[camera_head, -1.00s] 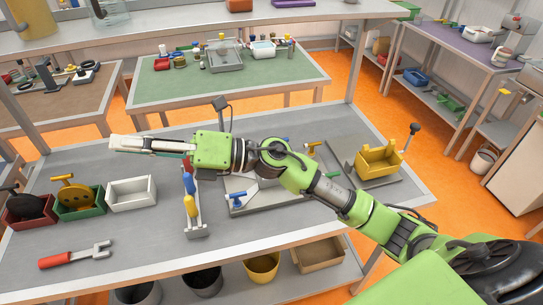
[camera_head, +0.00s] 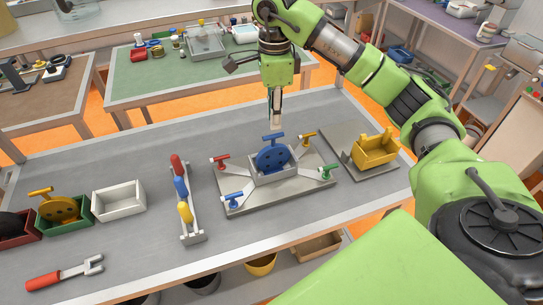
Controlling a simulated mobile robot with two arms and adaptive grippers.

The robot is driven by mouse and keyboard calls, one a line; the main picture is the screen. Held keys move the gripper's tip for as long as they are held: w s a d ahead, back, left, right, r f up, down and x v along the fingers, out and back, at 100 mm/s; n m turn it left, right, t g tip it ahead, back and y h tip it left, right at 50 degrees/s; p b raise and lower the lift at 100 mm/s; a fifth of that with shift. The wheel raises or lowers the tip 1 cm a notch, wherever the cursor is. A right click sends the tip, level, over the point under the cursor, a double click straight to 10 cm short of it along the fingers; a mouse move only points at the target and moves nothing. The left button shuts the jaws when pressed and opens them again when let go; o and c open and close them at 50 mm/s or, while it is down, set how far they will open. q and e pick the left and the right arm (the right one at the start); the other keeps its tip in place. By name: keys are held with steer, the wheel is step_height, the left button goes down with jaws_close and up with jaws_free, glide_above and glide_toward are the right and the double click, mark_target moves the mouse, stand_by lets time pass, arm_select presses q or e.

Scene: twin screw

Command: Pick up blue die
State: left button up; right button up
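The blue die (camera_head: 272,160) is a round blue disc with holes and a T-shaped handle on top. It stands upright in the grey block at the middle of the grey fixture plate (camera_head: 240,207). My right gripper (camera_head: 275,122) points down just above and behind the die's handle. Its fingers look close together from this side, and I cannot tell whether they are apart or touch the handle. My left gripper is not in view.
Red, yellow, green and blue T-handled clamps surround the die on the plate. A rack of coloured-handled tools (camera_head: 192,238) stands to the left. A white bin (camera_head: 119,201), a green bin (camera_head: 66,222) with a yellow die, and a yellow holder (camera_head: 375,149) flank the area.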

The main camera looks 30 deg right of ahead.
mark_target(274, 135)
step_height(274, 135, down, 7)
steer(key=shift+a+f, duration=0.1)
steer(key=shift+f, duration=0.05)
steer(key=shift+f+p, duration=0.4)
steer(key=shift+p, duration=0.2)
step_height(274, 135, down, 4)
steer(key=shift+f+p, duration=0.1)
steer(key=shift+p, duration=1.05)
steer(key=shift+f, duration=0.25)
steer(key=shift+r, duration=0.1)
jaws_close()
